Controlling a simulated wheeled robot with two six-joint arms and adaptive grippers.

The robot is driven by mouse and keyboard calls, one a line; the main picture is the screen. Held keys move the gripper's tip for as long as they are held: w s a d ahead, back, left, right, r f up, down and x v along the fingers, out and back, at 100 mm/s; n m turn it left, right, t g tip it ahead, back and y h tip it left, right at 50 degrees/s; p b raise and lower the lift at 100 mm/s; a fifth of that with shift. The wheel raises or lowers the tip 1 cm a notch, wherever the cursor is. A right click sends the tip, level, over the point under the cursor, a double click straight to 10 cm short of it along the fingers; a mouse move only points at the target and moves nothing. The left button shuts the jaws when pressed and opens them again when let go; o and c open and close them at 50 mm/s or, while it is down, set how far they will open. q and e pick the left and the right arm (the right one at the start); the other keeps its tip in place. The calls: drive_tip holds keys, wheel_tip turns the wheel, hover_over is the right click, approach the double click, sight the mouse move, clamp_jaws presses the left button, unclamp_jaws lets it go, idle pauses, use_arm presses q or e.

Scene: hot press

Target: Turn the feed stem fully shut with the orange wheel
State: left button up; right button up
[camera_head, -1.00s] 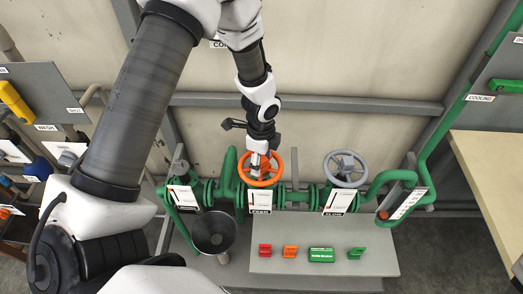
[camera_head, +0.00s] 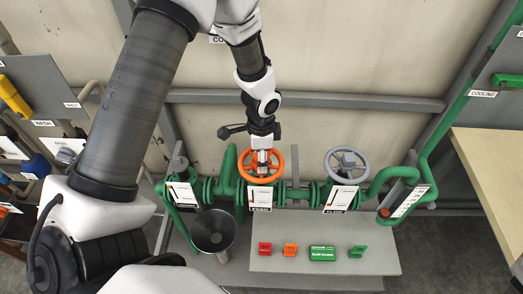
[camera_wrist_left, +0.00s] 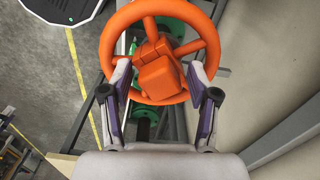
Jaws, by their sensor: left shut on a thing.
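The orange wheel (camera_head: 275,176) sits on the green pipe run, above a white label card (camera_head: 260,196) that seems to read FEED. My left gripper (camera_head: 262,166) comes down on it from above. In the left wrist view the wheel (camera_wrist_left: 111,45) fills the top middle, with its blocky orange hub (camera_wrist_left: 160,80) between the two fingers of my left gripper (camera_wrist_left: 160,72). The fingers sit inside the rim, one on each side of the hub, and are shut on the wheel. The stem under the wheel is mostly hidden.
A grey wheel (camera_head: 347,164) stands to the right on the same pipe. A dark funnel (camera_head: 213,232) is at the lower left. A grey shelf (camera_head: 375,240) holds small red, orange and green blocks. A wooden tabletop (camera_head: 495,170) lies at the far right.

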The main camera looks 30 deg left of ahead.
use_arm(q)
drive_tip(key=m+p, duration=0.2)
drive_tip(key=r+m+p, duration=0.1)
drive_tip(key=m+p, duration=0.1)
drive_tip(key=shift+s+r+m, duration=0.1)
drive_tip(key=shift+m, duration=0.2)
drive_tip(key=shift+f+m, duration=0.4)
drive_tip(key=shift+m, duration=0.1)
drive_tip(key=shift+f, duration=0.2)
drive_tip(key=shift+r+m+p, duration=0.45)
drive_tip(key=shift+m+p, duration=0.05)
drive_tip(key=shift+p, duration=0.2)
drive_tip(key=shift+f+m+p, duration=0.2)
drive_tip(key=shift+m+p, duration=0.15)
drive_tip(key=shift+m, duration=0.65)
drive_tip(key=shift+f+m+b, duration=0.25)
drive_tip(key=shift+m+b, duration=0.05)
drive_tip(key=shift+m, duration=0.6)
drive_tip(key=o, duration=0.6)
use_arm(e)
wheel_tip(320, 180, up, 8)
drive_tip(key=shift+f, duration=0.25)
use_arm(q)
drive_tip(key=shift+r, duration=0.1)
use_arm(e)
drive_tip(key=shift+w, duration=0.1)
